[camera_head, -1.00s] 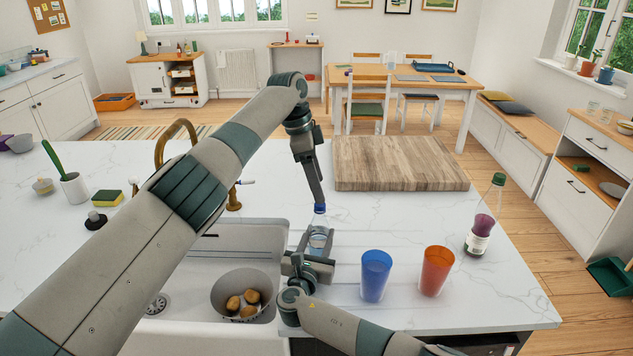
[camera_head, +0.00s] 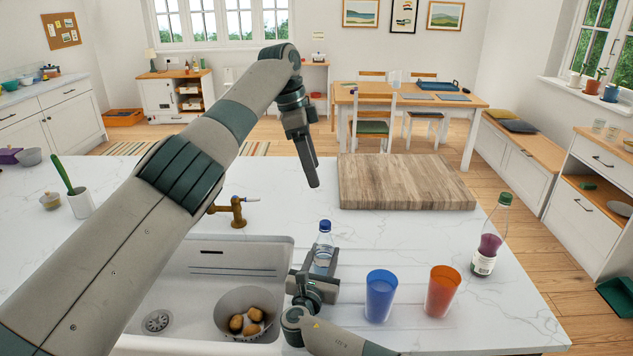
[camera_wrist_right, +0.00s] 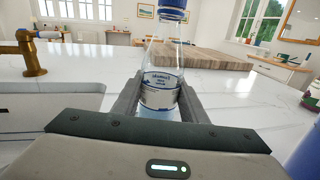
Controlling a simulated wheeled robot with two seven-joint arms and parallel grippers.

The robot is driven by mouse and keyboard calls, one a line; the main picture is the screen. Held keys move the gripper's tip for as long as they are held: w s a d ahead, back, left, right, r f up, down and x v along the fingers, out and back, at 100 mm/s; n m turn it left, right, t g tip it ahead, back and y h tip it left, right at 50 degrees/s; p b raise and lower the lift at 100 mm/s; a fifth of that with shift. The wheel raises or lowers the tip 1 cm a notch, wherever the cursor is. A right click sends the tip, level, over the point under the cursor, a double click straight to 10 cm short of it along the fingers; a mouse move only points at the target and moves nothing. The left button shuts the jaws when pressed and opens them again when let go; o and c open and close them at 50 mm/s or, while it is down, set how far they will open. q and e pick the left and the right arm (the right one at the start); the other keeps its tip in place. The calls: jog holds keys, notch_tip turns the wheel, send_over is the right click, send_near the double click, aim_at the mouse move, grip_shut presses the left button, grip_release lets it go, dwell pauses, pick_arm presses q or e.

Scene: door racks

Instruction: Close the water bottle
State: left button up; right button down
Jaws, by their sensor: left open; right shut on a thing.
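The water bottle (camera_head: 324,248) is clear and stands upright on the worktop beside the sink. A blue cap (camera_head: 324,226) sits on top of its neck; the cap also shows at the top edge of the right wrist view (camera_wrist_right: 173,10). I cannot tell how tightly it is seated. My right gripper (camera_head: 322,268) is shut on the bottle's body, its fingers on both sides of the label (camera_wrist_right: 160,90). My left gripper (camera_head: 314,184) is open and empty, pointing down above and slightly left of the cap, apart from it.
A blue cup (camera_head: 380,297) and an orange cup (camera_head: 442,292) stand right of the bottle. A green-capped bottle (camera_head: 490,240) is farther right. A wooden board (camera_head: 405,182) lies behind. The sink (camera_head: 185,290), with a bowl of potatoes (camera_head: 262,310), is at left.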

pick_arm(q)
jog(key=shift+v, duration=1.05)
pick_arm(e)
jog(key=c, duration=1)
grip_release()
jog(key=shift+f, duration=0.1)
jog(key=b+v, duration=0.3)
jog(key=v, duration=1.3)
jog(key=shift+s+a, duration=0.15)
pick_arm(q)
jog(key=shift+f, duration=1.85)
pick_arm(e)
jog(key=shift+s+a, duration=0.1)
jog(key=shift+s, duration=0.35)
